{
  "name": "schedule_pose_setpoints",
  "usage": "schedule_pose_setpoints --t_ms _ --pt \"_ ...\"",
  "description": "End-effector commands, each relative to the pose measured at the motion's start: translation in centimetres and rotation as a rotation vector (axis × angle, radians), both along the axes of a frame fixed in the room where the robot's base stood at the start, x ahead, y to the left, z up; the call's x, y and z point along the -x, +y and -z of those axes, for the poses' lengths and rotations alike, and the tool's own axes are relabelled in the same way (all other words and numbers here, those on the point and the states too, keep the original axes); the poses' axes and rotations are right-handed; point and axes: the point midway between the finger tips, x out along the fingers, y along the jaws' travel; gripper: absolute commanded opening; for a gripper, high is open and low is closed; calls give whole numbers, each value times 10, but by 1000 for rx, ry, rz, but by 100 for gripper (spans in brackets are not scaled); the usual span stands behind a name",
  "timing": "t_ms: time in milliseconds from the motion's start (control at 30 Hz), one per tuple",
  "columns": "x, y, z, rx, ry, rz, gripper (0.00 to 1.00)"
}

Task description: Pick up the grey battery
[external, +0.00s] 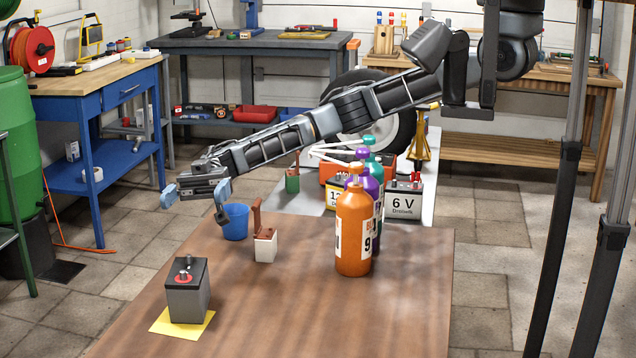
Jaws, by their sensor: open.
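The grey battery (187,292) stands upright near the left front of the brown table. My gripper (196,200) has blue fingertips spread apart. It is open and empty, in the air above and behind the battery, clear of it. My arm reaches in from the upper right.
A blue cup (235,222) and a white block with a brown handle (265,245) stand behind the battery. An orange bottle (354,232) stands right of them, with purple and green bottles behind it. The brown table (300,310) is bare at the front right.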

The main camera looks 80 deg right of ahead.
Motion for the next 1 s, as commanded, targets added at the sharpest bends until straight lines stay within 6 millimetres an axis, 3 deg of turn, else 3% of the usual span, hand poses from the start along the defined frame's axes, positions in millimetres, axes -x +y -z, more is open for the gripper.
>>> schedule_pose_setpoints --t_ms 33,100,233,467,1000 --pt "-1 4 24 101 -43 -25 99" --pt "-3 3 53 222 -95 -51 99" --pt "-12 -7 85 377 -172 -79 99" --pt "-18 -13 102 462 -214 -92 99" --pt "-7 44 130 459 -212 -92 99"
